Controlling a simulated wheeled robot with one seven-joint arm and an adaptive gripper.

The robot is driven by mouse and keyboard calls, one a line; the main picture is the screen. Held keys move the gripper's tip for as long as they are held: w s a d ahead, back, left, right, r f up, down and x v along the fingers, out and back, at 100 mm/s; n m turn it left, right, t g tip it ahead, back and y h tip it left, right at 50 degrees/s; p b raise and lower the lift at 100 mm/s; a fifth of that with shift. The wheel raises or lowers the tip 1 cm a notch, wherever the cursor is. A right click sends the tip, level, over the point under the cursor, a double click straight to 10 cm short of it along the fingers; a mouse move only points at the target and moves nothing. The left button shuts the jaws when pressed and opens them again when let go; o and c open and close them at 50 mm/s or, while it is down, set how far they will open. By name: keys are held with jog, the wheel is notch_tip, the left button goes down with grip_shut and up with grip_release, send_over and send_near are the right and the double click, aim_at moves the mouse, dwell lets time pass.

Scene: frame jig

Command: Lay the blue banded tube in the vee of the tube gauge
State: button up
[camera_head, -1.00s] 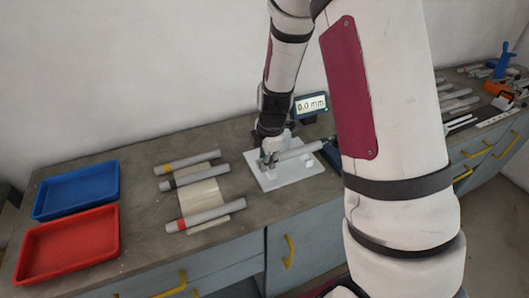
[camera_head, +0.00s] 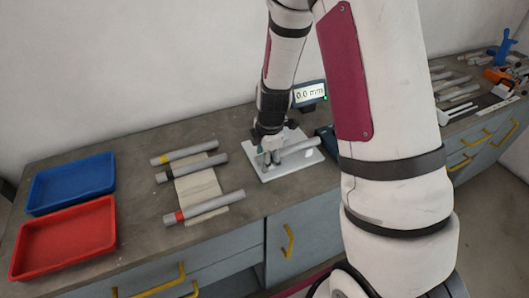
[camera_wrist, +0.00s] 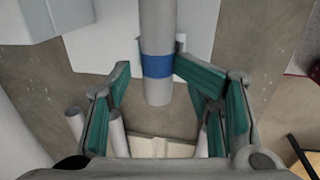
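The blue banded tube (camera_head: 300,147) is grey and lies level over the white base plate of the tube gauge (camera_head: 292,169). In the wrist view its blue band (camera_wrist: 157,66) and near end show between my fingers. Small grey edges of a support show on either side of the tube just beyond the band; I cannot tell from this how it sits in the vee. My gripper (camera_head: 268,157) is low at the tube's left end. In the wrist view my gripper (camera_wrist: 152,72) has its green fingers apart, with a gap beside the tube.
The gauge display (camera_head: 309,93) reads 0.0 mm. Tubes with yellow (camera_head: 185,153), black (camera_head: 192,168) and red bands (camera_head: 204,207) lie to the left around a pale pad (camera_head: 198,187). Blue (camera_head: 70,183) and red trays (camera_head: 65,238) stand further left. Tools lie at the far right.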

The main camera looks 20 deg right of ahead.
jog(key=shift+w+r, duration=0.1)
jog(key=shift+r, duration=0.2)
jog(key=shift+r, duration=0.35)
notch_tip(320, 180, up, 11)
jog(key=s, duration=0.2)
jog(key=shift+s+f, duration=0.15)
jog(key=shift+s, duration=0.05)
